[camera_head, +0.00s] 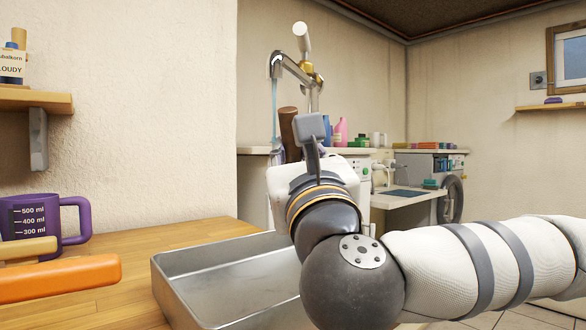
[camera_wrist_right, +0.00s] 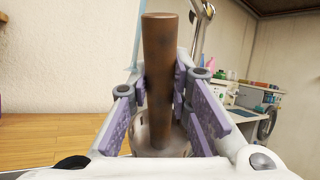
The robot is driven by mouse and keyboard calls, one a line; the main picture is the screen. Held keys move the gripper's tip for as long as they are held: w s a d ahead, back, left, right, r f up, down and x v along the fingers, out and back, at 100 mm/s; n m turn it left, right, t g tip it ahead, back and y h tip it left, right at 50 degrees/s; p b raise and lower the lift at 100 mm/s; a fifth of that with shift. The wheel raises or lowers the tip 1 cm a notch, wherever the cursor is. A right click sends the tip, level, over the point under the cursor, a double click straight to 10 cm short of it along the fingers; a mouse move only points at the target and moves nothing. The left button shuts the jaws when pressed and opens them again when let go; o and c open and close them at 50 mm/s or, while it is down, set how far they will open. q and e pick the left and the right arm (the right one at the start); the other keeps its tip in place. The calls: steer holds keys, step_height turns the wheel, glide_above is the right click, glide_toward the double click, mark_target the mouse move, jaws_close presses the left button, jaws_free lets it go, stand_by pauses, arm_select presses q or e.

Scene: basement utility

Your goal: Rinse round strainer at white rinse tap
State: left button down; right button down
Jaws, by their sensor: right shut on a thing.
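My right gripper (camera_head: 308,135) is raised above the metal basin in the head view, mostly hidden behind its own wrist. In the right wrist view its purple-padded fingers (camera_wrist_right: 170,100) are shut on the brown handle (camera_wrist_right: 160,50) of the round strainer, which stands upright. A greyish round part of the strainer (camera_wrist_right: 155,138) shows low between the fingers, mostly hidden. The handle also shows in the head view (camera_head: 288,128). The rinse tap (camera_head: 290,66) rises behind the gripper, with a pale blue water stream (camera_head: 274,105) coming down beside the handle. My left gripper is not in view.
A metal basin (camera_head: 205,263) sits at the wooden counter's (camera_head: 90,310) right edge. A purple measuring jug (camera_head: 35,225) and an orange-handled thing (camera_head: 60,279) are at the left. A shelf (camera_head: 35,101) juts from the wall above. Bottles (camera_head: 340,130) and machines stand farther back.

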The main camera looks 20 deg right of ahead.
steer(key=shift+s+a, duration=0.2)
steer(key=s+d, duration=0.5)
steer(key=d, duration=0.1)
steer(key=shift+p, duration=0.45)
steer(key=shift+s, duration=0.1)
stand_by(1.0)
steer(key=s+d+r, duration=0.3)
steer(key=r, duration=0.1)
steer(key=shift+d+p, duration=0.3)
steer(key=shift+d, duration=0.1)
steer(key=shift+s, duration=0.1)
stand_by(0.7)
